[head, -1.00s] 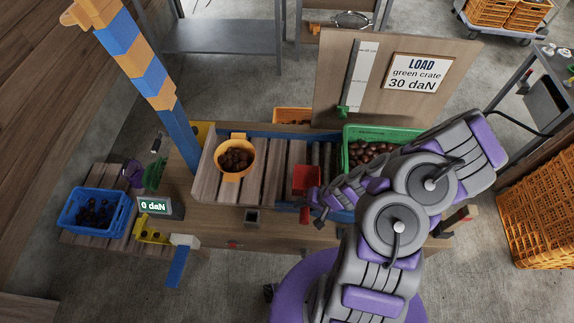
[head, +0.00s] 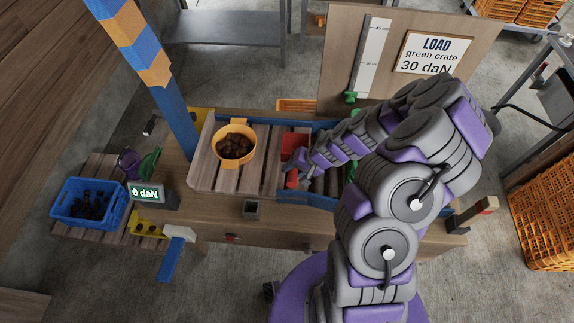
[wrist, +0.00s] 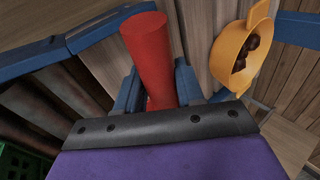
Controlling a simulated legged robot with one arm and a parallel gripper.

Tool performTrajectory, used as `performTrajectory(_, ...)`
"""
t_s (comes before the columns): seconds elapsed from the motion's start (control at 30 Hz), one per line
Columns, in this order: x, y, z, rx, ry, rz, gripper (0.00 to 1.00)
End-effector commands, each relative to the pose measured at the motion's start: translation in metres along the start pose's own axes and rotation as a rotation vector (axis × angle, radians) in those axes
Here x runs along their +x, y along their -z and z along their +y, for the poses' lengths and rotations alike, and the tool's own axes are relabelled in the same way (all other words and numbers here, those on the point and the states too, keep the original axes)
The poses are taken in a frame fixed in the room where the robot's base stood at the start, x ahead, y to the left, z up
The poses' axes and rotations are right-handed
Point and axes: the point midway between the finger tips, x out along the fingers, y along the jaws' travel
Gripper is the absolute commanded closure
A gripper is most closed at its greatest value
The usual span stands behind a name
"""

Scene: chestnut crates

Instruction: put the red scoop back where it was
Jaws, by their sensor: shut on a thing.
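My gripper (head: 294,166) is shut on the red scoop (head: 296,140), over the right part of the wooden bench. In the wrist view the scoop's red handle (wrist: 152,50) rises between the two blue fingers of my gripper (wrist: 158,88). The scoop's lower end is hidden there by the gripper body. In the head view its red pan shows just beyond the gripper, close to the blue rail. I cannot tell whether it touches anything beneath.
An orange pan (head: 222,157) of chestnuts stands left of the scoop on the slats; it also shows in the wrist view (wrist: 230,72). My arm hides most of the green crate (head: 348,170). A blue crate (head: 75,216) and display (head: 146,194) are left. A board with a gauge (head: 340,60) stands behind.

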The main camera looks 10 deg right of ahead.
Motion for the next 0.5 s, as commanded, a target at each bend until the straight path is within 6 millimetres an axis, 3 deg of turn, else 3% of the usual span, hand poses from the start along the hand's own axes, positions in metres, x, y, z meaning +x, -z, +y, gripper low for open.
performTrajectory(0.23, 0.017, 0.030, -0.015, -0.004, -0.002, 0.002, 1.00)
performTrajectory(0.5, 0.022, 0.041, -0.022, -0.002, -0.001, 0.003, 1.00)
